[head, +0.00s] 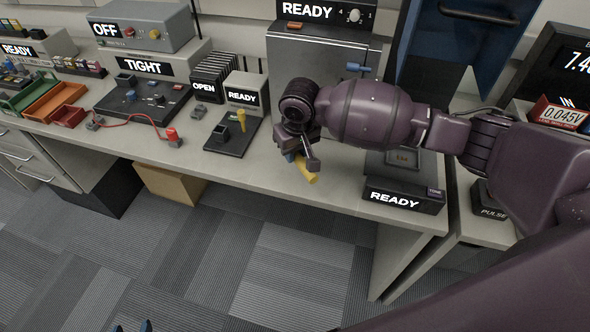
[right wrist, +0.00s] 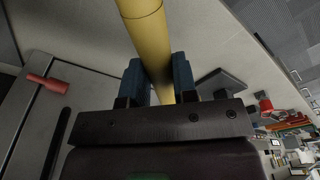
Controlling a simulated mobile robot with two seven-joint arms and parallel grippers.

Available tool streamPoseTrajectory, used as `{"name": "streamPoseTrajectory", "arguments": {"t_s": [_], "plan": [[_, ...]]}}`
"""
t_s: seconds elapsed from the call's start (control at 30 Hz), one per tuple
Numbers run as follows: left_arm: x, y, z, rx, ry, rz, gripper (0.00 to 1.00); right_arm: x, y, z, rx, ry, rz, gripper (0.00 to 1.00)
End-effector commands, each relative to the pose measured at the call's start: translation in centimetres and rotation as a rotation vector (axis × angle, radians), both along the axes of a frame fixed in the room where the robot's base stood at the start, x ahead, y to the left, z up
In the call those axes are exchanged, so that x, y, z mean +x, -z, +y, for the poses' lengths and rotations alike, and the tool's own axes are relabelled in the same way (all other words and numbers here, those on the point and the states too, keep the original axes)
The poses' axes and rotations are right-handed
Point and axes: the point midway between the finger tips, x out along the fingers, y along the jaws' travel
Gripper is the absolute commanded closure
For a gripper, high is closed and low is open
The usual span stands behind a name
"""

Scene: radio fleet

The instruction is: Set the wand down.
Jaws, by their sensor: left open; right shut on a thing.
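The wand is a yellow rod (head: 306,168), held in my right gripper (head: 299,158) over the front part of the grey workbench. In the right wrist view the wand (right wrist: 148,35) passes between the two blue fingers of my right gripper (right wrist: 157,82), which are shut on it. The arm and hand hide much of the wand in the head view, and I cannot tell whether it touches the bench. My left gripper (head: 132,327) shows only as blue fingertips at the bottom edge of the head view; it is open, away from the bench.
The workbench (head: 342,188) has a READY scale-like box (head: 403,195) at right. A dark stand (head: 232,137) with a yellow upright handle is to the left. A grey cabinet (head: 330,62) stands behind. Bare bench lies between the stand and my right gripper.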

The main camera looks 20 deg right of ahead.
Motion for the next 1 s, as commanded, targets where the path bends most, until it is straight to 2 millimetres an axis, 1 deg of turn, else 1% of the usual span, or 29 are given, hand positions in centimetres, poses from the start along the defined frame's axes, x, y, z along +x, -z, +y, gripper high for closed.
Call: {"name": "streamPoseTrajectory", "arguments": {"t_s": [0.03, 0.27, 0.33, 0.5, 0.63, 0.7, 0.8, 1.0], "plan": [[-0.1, 0.3, 0.0, 0.000, 0.000, 0.003, 0.48, 0.0, 0.7, 0.0, 0.000, 0.000, 0.002, 0.98], [-0.5, 0.6, 0.0, 0.000, -0.002, 0.011, 0.48, 0.0, 1.9, 0.0, -0.001, -0.001, -0.001, 0.98], [-0.6, 0.9, 0.1, 0.000, -0.003, 0.015, 0.48, 0.0, 2.5, 0.0, -0.001, 0.000, 0.001, 0.98], [-0.9, 1.7, 0.1, -0.001, -0.003, 0.025, 0.48, -0.1, 5.3, 0.0, -0.002, 0.000, 0.004, 0.98], [-0.8, 1.9, 0.0, 0.000, -0.002, 0.027, 0.48, 0.0, 7.0, 0.0, -0.001, -0.001, 0.002, 0.98], [-0.6, 1.6, 0.0, -0.001, -0.001, 0.020, 0.48, 0.0, 7.3, 0.0, -0.001, -0.001, 0.000, 0.98], [-0.1, 1.1, -0.1, -0.001, 0.002, 0.007, 0.48, 0.0, 7.2, 0.0, -0.001, -0.001, -0.002, 0.98], [0.4, 0.8, -0.2, -0.001, 0.005, -0.003, 0.48, 0.0, 7.3, 0.0, -0.001, -0.001, -0.001, 0.98]]}}
